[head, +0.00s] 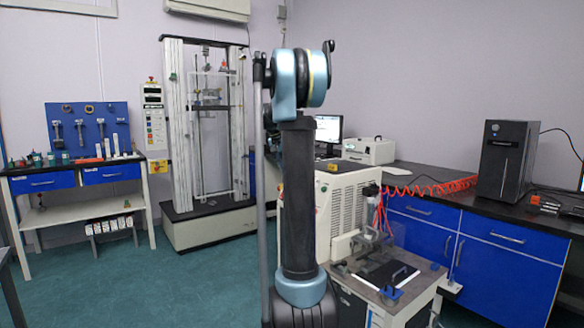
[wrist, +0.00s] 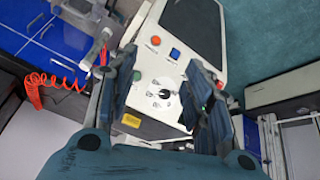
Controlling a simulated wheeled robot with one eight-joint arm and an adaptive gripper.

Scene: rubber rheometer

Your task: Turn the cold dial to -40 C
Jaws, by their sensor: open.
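The cold dial (wrist: 163,94), a pale round plate with a small dark knob, shows in the wrist view on the white machine panel. Its markings and setting are too small to read. My gripper (wrist: 161,64) is open, with one dark finger on each side of the dial in the picture. Nothing shows held between the fingers, and I cannot tell the exact gap to the panel. In the head view my arm stands in the middle, and neither the gripper nor the dial can be made out.
An orange-red button (wrist: 155,40), a blue button (wrist: 175,53) and a green button (wrist: 137,75) sit near the dial, with a dark screen (wrist: 194,25) beyond. The beige cabinet (head: 342,195) stands behind my arm. Green floor (head: 215,285) is open at left.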

